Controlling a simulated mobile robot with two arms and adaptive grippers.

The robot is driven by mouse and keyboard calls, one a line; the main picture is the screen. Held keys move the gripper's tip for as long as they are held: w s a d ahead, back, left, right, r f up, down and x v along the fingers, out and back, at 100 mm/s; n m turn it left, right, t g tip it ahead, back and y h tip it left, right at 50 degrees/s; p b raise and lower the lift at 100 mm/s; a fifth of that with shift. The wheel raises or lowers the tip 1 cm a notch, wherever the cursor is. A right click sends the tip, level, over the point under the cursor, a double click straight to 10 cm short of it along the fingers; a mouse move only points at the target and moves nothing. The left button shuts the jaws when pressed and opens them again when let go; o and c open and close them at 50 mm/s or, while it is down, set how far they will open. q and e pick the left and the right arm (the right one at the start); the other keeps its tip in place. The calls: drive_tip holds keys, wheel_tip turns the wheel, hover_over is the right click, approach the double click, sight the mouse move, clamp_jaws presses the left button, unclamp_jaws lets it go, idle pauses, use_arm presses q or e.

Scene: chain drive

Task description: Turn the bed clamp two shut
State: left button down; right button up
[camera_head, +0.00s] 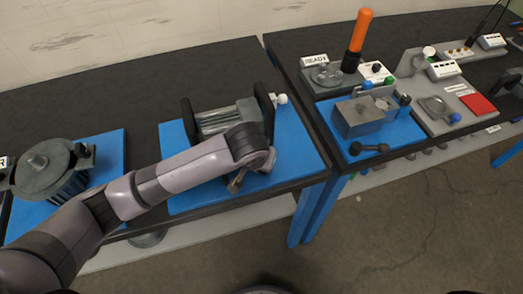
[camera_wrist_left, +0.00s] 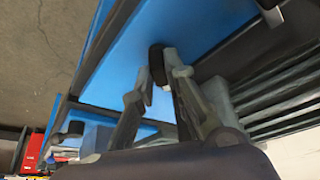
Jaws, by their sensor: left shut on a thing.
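The grey ribbed machine (camera_head: 212,122) sits between two dark upright end plates on the blue bed plate (camera_head: 300,150). In the head view the clamp is hidden by my gripper and wrist. My right gripper is not in view.
A squat dark motor-like unit (camera_head: 45,165) stands on another blue plate at the left. A pale knob (camera_head: 282,99) sticks out at the machine's far right. Across a gap, a second bench holds a grey block (camera_head: 358,118) and an orange-handled tool (camera_head: 359,35).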

use_arm(q)
drive_tip(key=n+p, duration=0.1)
drive_tip(key=n+y+p, duration=0.1)
drive_tip(key=p, duration=0.1)
drive_tip(key=n+p, duration=0.1)
drive_tip(key=shift+s+d+r+n+y+p, duration=0.15)
drive_tip(key=shift+d+r+n+y+p, duration=0.15)
drive_tip(key=shift+n, duration=0.1)
drive_tip(key=shift+f+n+y+p, duration=0.15)
drive_tip(key=shift+n+y+p, duration=0.25)
drive_tip(key=shift+n+p, duration=0.65)
drive_tip(key=shift+f+n+p, duration=0.1)
drive_tip(key=shift+n+p, duration=0.45)
drive_tip(key=shift+n, duration=0.2)
drive_tip(key=shift+y, duration=0.3)
drive_tip(key=c, duration=1.6)
unclamp_jaws()
